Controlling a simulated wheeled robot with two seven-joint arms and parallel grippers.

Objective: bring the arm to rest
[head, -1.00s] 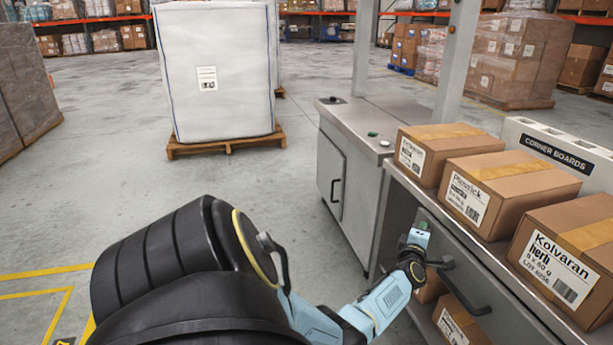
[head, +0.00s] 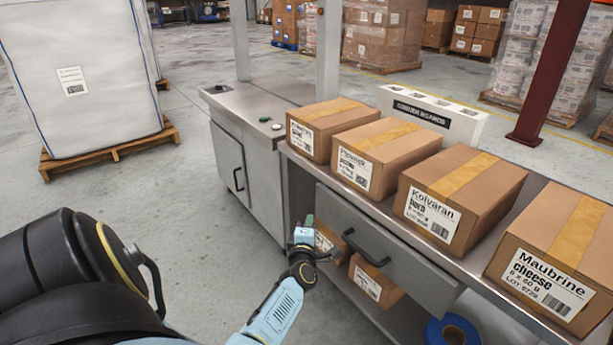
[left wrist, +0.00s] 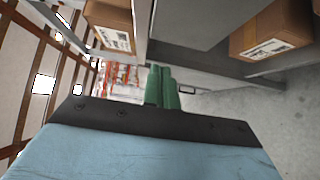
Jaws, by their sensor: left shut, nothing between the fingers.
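My left arm comes in from the lower left in the head view. Its left gripper (head: 309,221) is in front of the metal bench, close to the drawer front (head: 390,243) and left of its dark handle. In the left wrist view the two green fingers (left wrist: 162,88) are together with nothing between them. I cannot tell from the head view how wide the gap to the drawer is. My right gripper is not in either view.
Several cartons, among them the Kolvaran (head: 452,197) and Maubrine (head: 556,264) ones, stand on the bench top. More cartons (head: 372,283) and a blue roll (head: 452,331) are below. A metal cabinet (head: 236,168) adjoins the bench. A white bulk bag (head: 85,90) stands on a pallet; open floor lies between.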

